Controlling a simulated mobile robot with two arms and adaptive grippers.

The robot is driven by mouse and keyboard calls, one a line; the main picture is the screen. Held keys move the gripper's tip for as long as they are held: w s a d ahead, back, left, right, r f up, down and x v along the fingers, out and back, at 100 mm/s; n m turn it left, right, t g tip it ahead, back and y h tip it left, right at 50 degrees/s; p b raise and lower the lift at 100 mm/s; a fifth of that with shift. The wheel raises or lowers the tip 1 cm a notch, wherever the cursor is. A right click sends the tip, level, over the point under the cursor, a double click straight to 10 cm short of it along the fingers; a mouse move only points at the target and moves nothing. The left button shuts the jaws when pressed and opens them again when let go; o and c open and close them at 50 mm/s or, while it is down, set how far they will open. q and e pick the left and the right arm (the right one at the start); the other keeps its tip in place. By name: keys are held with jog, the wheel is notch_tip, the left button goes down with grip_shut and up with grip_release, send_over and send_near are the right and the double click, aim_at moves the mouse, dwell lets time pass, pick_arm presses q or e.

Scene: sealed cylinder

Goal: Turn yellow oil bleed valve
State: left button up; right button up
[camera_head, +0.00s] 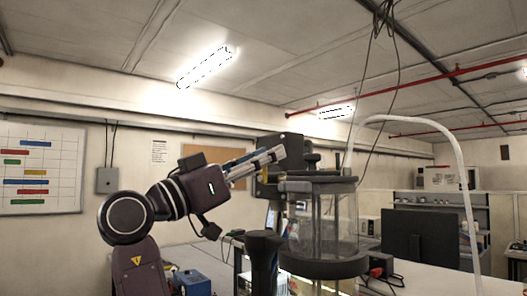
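A clear glass cylinder (337,220) with a dark lid and a dark base ring stands just right of the fingertips. I cannot make out a yellow oil bleed valve.
A pale hose (450,142) arches over from the cylinder's top to the lower right. A dark monitor (420,235) stands on the right. A blue box (191,283) is low on the left. A whiteboard (42,168) hangs on the left wall. Cables hang from the ceiling.

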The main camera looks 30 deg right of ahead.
grip_shut()
jog(key=shift+w+f+n+t, duration=0.1)
jog(key=shift+n+t, duration=0.3)
jog(key=shift+w+a+f+n+t+y+b, duration=0.1)
jog(key=shift+w+f+n+t+y, duration=0.75)
jog(key=shift+n, duration=2.75)
jog(key=shift+w+a+f+n+t+y+b, duration=0.15)
jog(key=shift+w+f+n+t+y, duration=0.75)
jog(key=shift+n, duration=2.7)
jog(key=shift+w+d+f+n+t+y+b, duration=0.2)
jog(key=shift+n+t+y, duration=1.15)
jog(key=shift+n, duration=2.25)
jog(key=shift+a+f, duration=0.1)
jog(key=shift+a, duration=0.05)
grip_release()
jog(key=shift+w, duration=0.1)
